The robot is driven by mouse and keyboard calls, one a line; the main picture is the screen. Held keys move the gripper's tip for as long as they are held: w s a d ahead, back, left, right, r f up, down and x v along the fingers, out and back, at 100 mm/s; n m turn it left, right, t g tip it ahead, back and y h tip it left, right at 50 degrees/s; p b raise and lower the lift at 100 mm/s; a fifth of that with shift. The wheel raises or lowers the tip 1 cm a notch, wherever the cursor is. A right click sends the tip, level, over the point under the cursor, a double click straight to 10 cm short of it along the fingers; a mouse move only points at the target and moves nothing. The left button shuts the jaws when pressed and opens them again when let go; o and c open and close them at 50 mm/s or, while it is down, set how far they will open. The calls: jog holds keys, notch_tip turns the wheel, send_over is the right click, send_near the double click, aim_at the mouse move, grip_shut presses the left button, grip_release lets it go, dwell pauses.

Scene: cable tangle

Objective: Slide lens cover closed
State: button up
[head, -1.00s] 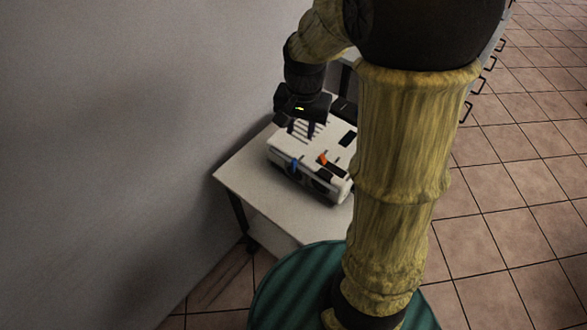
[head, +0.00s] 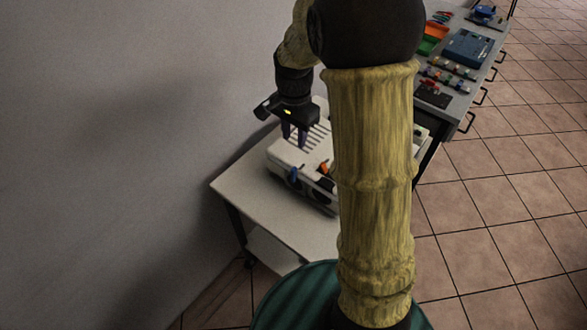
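A white projector (head: 285,160) with dark slots on its top sits on a small white cart. On its front side are a blue part (head: 292,174), an orange tab (head: 323,168) and a dark area beside the tab. The lens cover itself is too small to tell clearly, and my arm hides the projector's right end. My gripper (head: 294,138) points down over the projector's top, back from the orange tab. Its two fingers are apart with nothing visible between them. I cannot tell whether the fingertips touch the top.
The white cart (head: 236,186) stands close to the grey wall at left. A workbench (head: 462,96) at back right holds a blue case (head: 468,47), an orange bin (head: 432,38) and several small items. The tiled floor at right is clear.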

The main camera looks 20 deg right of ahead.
aim_at(294, 169)
notch_tip(294, 169, down, 14)
jog(key=shift+f, duration=0.1)
dwell(0.4)
grip_shut()
